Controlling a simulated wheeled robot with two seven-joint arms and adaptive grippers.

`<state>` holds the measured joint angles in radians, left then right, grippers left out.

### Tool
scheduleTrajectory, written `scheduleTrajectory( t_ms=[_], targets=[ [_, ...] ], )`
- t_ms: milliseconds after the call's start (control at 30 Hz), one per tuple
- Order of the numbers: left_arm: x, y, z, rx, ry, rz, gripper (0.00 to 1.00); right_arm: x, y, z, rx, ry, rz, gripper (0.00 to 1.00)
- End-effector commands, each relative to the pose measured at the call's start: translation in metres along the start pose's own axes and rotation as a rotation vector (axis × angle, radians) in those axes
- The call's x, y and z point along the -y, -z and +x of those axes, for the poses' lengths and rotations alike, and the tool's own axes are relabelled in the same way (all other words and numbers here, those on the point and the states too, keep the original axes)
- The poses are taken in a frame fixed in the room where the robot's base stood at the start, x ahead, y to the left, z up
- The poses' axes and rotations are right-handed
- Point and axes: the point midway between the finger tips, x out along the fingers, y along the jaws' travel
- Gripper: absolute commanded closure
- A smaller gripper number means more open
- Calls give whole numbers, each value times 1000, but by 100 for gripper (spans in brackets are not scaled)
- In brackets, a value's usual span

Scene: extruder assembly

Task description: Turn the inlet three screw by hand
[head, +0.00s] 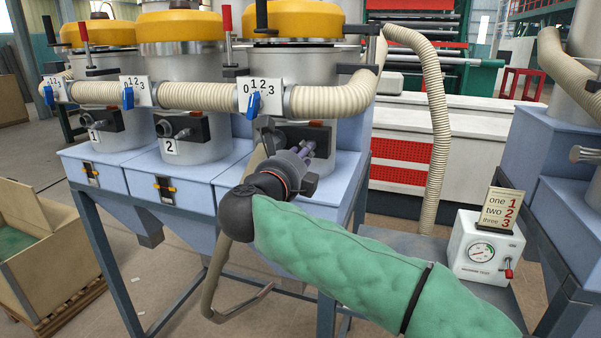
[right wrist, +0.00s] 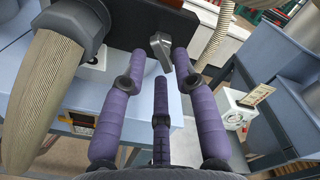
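The inlet three screw (right wrist: 160,47) shows in the right wrist view as a grey metal wing on a dark block (right wrist: 122,22). My right gripper (right wrist: 160,68) is open, with three purple fingers spread around empty space. The screw's wing sits just beyond and between the two upper fingertips; I see no clear contact. In the head view, my right gripper (head: 306,151) is at the front of the third inlet (head: 318,130), at its dark block, and the screw there is hidden by the gripper. My left gripper is not in view.
A beige hose (right wrist: 38,95) hangs close left of the fingers in the right wrist view. Inlets one (head: 112,128) and two (head: 200,138) stand to the left. A gauge box (head: 484,250) with a "one two three" sign (head: 501,209) stands at right.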

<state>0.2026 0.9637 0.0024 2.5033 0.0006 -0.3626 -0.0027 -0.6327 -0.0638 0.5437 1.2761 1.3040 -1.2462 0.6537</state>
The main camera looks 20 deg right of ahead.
Motion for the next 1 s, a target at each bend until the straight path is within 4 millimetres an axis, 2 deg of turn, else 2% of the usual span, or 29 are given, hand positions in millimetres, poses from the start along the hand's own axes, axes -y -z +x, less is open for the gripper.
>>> scheduleTrajectory(
  t_ms=[33,200,567,1000],
  targets=[
    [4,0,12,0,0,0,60,-4,3,0,1,0,47,70],
    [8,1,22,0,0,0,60,-2,1,0,2,0,158,70],
    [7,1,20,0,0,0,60,0,-1,1,1,1,166,70],
    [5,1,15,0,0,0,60,1,-1,19,0,1,165,70]
  ],
)
